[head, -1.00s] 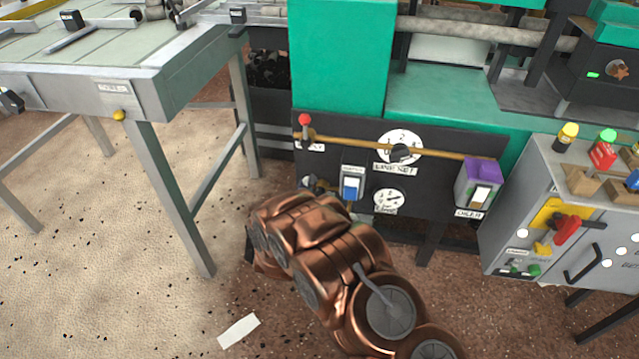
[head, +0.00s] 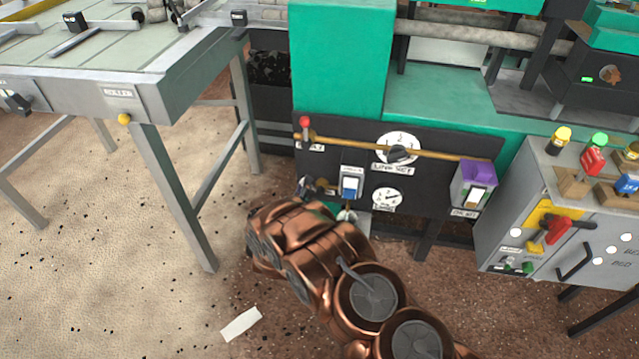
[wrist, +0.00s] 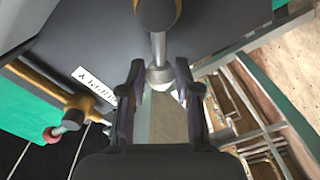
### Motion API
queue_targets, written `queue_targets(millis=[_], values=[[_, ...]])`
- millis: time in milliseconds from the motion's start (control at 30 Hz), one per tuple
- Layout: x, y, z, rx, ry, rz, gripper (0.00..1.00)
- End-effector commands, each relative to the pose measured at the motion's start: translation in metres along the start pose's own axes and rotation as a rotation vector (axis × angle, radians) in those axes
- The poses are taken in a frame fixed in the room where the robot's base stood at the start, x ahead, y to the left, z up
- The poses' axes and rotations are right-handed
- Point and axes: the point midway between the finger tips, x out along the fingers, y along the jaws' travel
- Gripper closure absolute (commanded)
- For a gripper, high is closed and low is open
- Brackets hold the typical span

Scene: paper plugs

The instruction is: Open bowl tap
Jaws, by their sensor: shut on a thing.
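In the wrist view, a grey rod with a pale ball end (wrist: 158,76) hangs from a brass-coloured round joint (wrist: 157,12); it looks like the tap's lever. My gripper (wrist: 157,84) has one dark finger on each side of the ball and is shut on it. A white label (wrist: 96,88) is on the dark panel to the left, its text too small to read surely. In the head view, a small pale knob (head: 347,214) shows below the blue switch, beside my copper-coloured arm. My arm hides most of the gripper there.
The black panel (head: 430,185) carries a brass pipe (head: 440,152), a red-tipped lever (head: 304,121), dials, a blue switch (head: 350,187) and a purple-topped switch box (head: 478,175). A grey cabinet (head: 510,235) stands right, a metal table (head: 160,88) left. Floor at lower left is mostly clear.

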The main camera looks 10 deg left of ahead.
Motion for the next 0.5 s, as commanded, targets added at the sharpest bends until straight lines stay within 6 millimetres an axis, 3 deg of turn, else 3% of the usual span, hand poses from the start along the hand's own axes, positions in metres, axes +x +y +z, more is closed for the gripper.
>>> queue_targets(millis=[200,500], values=[[-0.0001,-0.0059,0.0003,-0.101,-0.001,-0.001,0.87],[0.0000,-0.0068,0.0002,-0.117,0.000,0.000,0.87]])
